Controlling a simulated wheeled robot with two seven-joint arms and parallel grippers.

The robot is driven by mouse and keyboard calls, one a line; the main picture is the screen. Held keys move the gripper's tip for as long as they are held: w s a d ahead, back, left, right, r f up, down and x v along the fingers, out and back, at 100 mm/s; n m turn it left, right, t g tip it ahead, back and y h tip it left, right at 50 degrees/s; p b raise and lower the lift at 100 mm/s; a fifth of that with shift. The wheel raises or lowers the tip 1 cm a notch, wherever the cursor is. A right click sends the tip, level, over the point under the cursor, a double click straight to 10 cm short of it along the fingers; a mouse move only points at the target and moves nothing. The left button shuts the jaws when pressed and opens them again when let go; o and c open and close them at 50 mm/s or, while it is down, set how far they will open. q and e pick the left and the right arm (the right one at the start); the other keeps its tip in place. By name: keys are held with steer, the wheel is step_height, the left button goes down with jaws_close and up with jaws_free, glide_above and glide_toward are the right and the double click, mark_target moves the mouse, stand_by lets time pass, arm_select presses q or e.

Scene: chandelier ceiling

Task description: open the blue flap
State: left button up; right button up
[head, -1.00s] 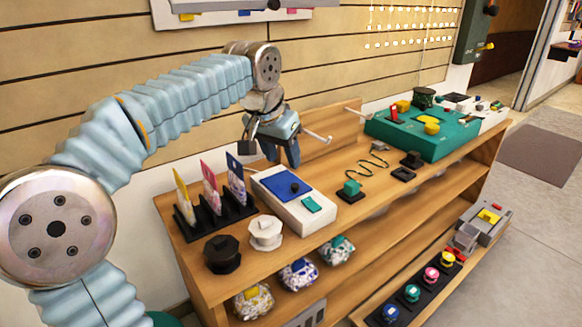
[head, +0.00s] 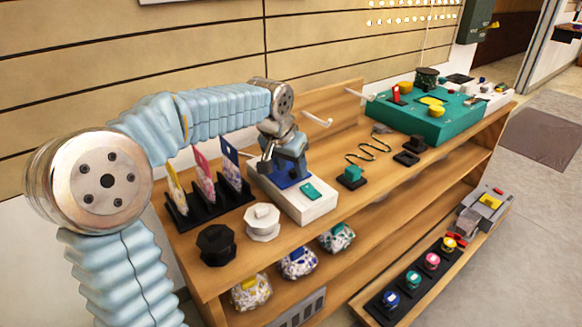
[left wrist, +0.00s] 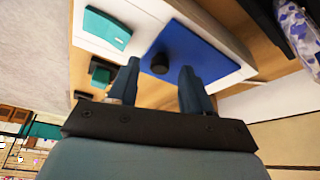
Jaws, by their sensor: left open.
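The blue flap (left wrist: 200,52) lies flat and shut on top of a white box (head: 318,207), with a dark round knob (left wrist: 160,63) standing on it. In the head view the blue flap (head: 280,181) is mostly hidden behind my gripper. My left gripper (head: 289,180) is over the flap, pointing down. In the left wrist view its two fingers (left wrist: 158,82) are apart, with the knob between and just beyond their tips. I cannot tell whether a finger touches the knob or flap. A teal panel (left wrist: 107,29) sits on the same box. My right gripper is not in view.
A black rack (head: 210,208) of upright cards stands left of the box. A black knob (head: 216,245) and a white knob (head: 262,222) stand in front. A teal block (head: 351,177) and a green console (head: 425,120) are to the right on the wooden shelf (head: 400,181).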

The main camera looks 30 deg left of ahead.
arm_select(q)
steer(key=shift+w+f, duration=0.1)
steer(key=shift+f, duration=0.15)
jaws_close()
steer(key=shift+r, duration=0.15)
